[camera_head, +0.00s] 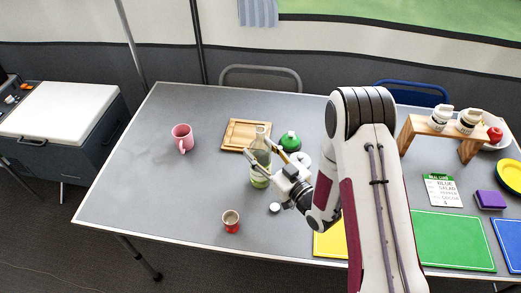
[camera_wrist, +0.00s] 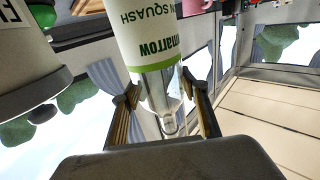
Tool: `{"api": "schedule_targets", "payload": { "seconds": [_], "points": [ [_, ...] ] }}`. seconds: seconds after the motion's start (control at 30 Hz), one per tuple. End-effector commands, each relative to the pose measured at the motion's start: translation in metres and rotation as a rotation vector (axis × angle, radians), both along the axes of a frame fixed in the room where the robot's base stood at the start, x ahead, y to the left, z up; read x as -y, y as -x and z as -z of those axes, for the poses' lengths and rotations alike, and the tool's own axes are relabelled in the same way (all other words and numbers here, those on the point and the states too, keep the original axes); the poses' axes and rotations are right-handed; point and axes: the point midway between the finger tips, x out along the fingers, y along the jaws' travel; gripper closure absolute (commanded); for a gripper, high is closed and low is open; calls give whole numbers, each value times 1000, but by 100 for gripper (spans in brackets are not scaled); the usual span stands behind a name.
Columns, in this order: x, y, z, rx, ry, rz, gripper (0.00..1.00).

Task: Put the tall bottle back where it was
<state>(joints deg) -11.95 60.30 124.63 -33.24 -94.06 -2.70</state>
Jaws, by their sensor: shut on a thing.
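The tall bottle (camera_head: 260,157) is clear with a pale green lower part and stands upright near the table's middle. My gripper (camera_head: 259,150) reaches it from the front right and is shut on its upper part. In the wrist view the scene is inverted: the bottle (camera_wrist: 148,38) shows a white and green label with "marrow" and "squash", and its clear narrow neck lies between the two fingers of my gripper (camera_wrist: 160,90). I cannot tell whether the bottle's base touches the table.
Close by are a wooden board (camera_head: 236,136), a green-topped container (camera_head: 290,141), a white round item (camera_head: 301,159), a small white cap-like item (camera_head: 274,208) and a red can (camera_head: 231,221). A pink mug (camera_head: 182,137) stands left. The table (camera_head: 135,180) is clear at front left.

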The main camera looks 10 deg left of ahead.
Motion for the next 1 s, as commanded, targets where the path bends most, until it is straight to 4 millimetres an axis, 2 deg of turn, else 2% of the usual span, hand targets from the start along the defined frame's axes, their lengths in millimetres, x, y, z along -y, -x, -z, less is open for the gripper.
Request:
{"api": "schedule_targets", "payload": {
  "seconds": [0.1,0.13,0.2,0.73,1.0],
  "points": [
    [0,0,2,0,0,0,97],
    [0,0,3,-1,1,0,51],
    [0,0,2,0,0,0,39],
    [1,1,-1,0,0,0,39],
    [21,19,0,-4,1,2,39]
  ]
}}
